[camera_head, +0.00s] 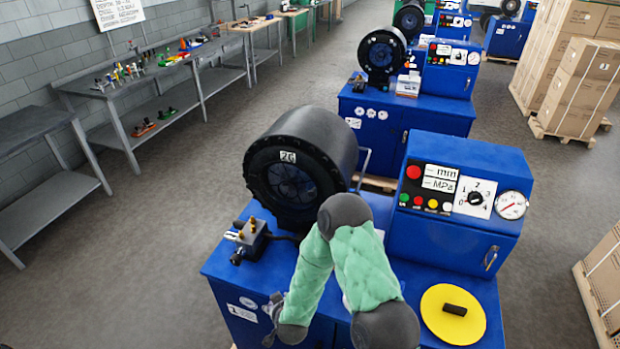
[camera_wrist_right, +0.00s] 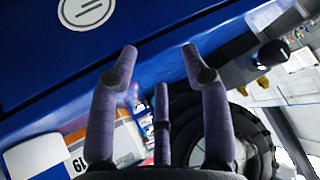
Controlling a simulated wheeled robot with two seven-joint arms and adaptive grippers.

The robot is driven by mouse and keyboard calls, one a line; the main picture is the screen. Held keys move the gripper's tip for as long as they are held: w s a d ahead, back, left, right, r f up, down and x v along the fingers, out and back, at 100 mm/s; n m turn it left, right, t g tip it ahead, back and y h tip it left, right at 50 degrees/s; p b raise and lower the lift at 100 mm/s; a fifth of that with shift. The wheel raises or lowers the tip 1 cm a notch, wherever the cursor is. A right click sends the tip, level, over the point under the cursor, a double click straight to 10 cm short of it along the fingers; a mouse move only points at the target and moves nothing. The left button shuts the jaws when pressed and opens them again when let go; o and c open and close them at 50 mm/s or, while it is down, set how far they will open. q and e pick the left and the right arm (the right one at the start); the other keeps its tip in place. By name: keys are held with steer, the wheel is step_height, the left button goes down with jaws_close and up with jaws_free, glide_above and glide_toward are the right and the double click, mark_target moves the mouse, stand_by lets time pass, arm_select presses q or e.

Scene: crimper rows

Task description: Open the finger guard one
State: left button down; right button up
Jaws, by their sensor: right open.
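The nearest blue crimper (camera_head: 225,268) carries a black crimping head (camera_head: 300,170) marked 26. A thin pale metal bar (camera_head: 364,160) shows behind the head's right side. I cannot tell which part is finger guard one. My right arm, in a green sleeve, bends down in front of this crimper. My right gripper (camera_head: 273,308) is small and partly hidden near the cabinet's front. In the right wrist view, the right gripper (camera_wrist_right: 158,62) has its fingers spread with nothing between them, over a blue panel (camera_wrist_right: 50,65). My left gripper is out of view.
A control box (camera_head: 455,235) with buttons, dial and gauge stands right of the head. A yellow disc (camera_head: 440,323) with a black grip lies in front of it. A fitting with brass parts (camera_head: 252,238) sits left.

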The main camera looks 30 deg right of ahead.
steer(key=w+d+r+m+t+h+p, duration=0.1)
steer(key=w+d+r+t+h, duration=0.15)
steer(key=r, duration=0.45)
steer(key=w+d+r+m+t+h+p, duration=0.1)
steer(key=w+d+r+h, duration=0.1)
steer(key=w+d+r, duration=0.3)
steer(key=m+h+p, duration=0.1)
steer(key=m+h, duration=0.2)
steer(key=h, duration=0.4)
glide_toward(311, 194)
arm_select(q)
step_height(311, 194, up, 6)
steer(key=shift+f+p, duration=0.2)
steer(key=shift+p, duration=0.35)
arm_select(e)
steer(key=x, duration=0.9)
steer(key=shift+w+d, duration=0.1)
steer(key=shift+d, duration=0.05)
jaws_close()
